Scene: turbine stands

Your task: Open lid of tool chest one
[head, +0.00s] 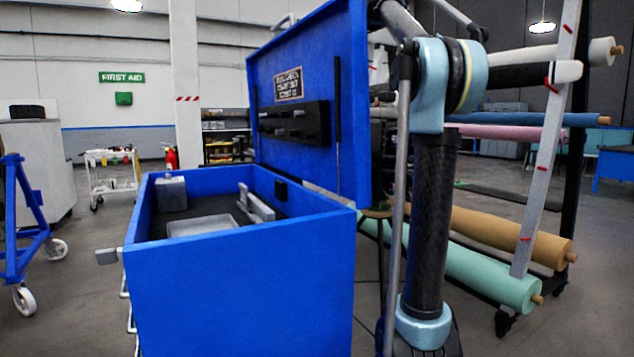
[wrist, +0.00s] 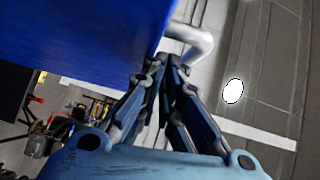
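The blue tool chest (head: 240,290) stands in the middle of the head view. Its lid (head: 305,75) is raised to about upright, so the chest is open. A pale handle (head: 285,22) sits on the lid's outer edge; a handle also shows beside the lid in the wrist view (wrist: 200,45). In the wrist view my gripper (wrist: 167,66) has its fingertips close together, beside the blue lid (wrist: 80,35) and close to the handle. I see nothing held between the fingers, and whether they touch the handle is unclear. The lid hides my gripper in the head view.
Inside the chest are a grey box (head: 172,193), a tray (head: 203,225) and other grey parts. A rack of fabric rolls (head: 490,275) stands close at the right. A white cart (head: 108,175) and a blue wheeled frame (head: 25,235) stand at the left, with open floor between.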

